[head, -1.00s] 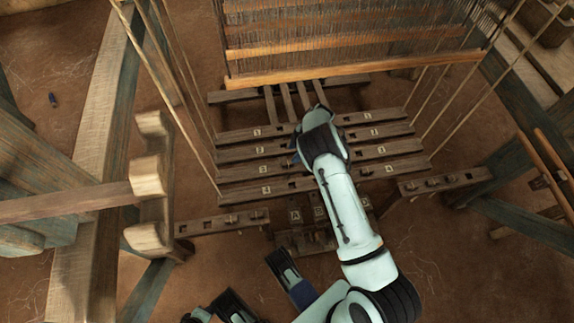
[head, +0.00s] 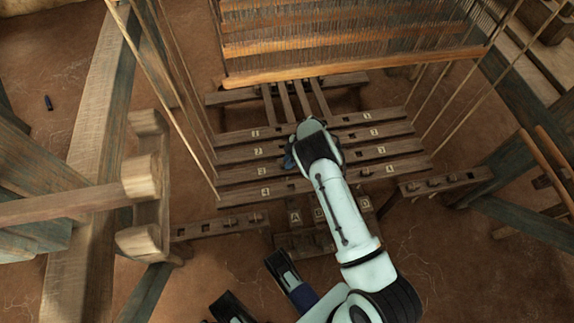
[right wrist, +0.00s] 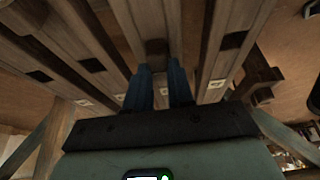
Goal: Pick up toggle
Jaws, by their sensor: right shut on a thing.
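My right gripper (head: 289,161) is over the numbered wooden bars of the loom, near their middle, and my own wrist covers much of it in the head view. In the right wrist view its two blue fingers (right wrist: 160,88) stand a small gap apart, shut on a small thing. That thing is mostly hidden between the fingers; I take it to be the toggle, but cannot make out its shape. A dark slot in a bar shows just beyond the fingertips.
Numbered wooden bars (head: 237,154) lie across the middle with slots in them. Peg racks stand at left (head: 220,226) and right (head: 446,183). Hanging cords and the loom frame (head: 90,180) flank the bars. A small dark object (head: 48,102) lies on the floor.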

